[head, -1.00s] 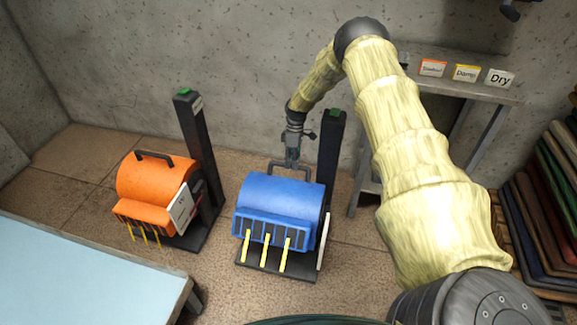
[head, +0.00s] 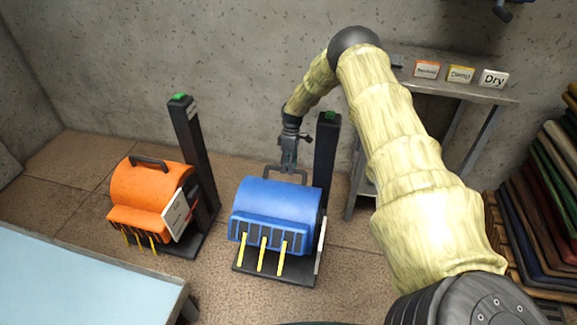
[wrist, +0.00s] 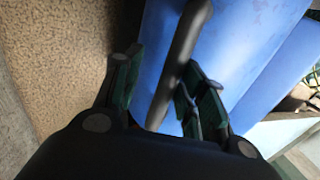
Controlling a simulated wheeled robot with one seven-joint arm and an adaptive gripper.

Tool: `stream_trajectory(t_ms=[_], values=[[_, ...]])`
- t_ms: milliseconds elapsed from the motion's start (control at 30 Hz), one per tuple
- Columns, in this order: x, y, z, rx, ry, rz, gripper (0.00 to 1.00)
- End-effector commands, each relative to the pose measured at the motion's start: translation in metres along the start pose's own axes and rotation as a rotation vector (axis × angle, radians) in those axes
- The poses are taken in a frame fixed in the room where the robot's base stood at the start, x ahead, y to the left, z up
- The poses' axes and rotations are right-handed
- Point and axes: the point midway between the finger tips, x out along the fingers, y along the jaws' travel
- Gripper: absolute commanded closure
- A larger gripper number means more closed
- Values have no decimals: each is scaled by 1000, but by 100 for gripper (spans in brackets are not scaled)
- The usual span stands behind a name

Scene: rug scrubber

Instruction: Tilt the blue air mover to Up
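The blue air mover (head: 275,205) sits on a dark base beside a black post (head: 327,155) with a green top. Its slatted outlet faces forward and down, with yellow strips hanging over the front. Its dark handle (head: 297,176) arches from the upper back. My gripper (head: 288,164) is at this handle, pointing down. In the wrist view, the handle bar (wrist: 181,45) passes between the fingers of my gripper (wrist: 165,80), which stand apart with blue housing showing between them. The white plate on the mover's right side (head: 321,245) is edge-on, so any marking is unreadable.
An orange air mover (head: 150,190) with its own black post (head: 193,150) stands to the left. A pale blue table (head: 80,285) fills the lower left. A grey bench (head: 440,88) with label cards is behind my arm; rolled rugs (head: 555,190) are at right.

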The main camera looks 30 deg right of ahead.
Motion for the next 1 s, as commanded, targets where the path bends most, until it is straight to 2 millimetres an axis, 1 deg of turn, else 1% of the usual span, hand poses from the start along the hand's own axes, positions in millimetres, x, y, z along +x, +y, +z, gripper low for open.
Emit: stream_trajectory(t_ms=[233,367,467,800,1000], values=[[-1,-2,-1,-1,0,-3,59],[-10,-2,-1,-1,0,-3,59],[-24,-1,-1,-1,1,-2,59],[-85,0,0,-1,1,-1,59],[-110,0,0,0,0,-2,59]])
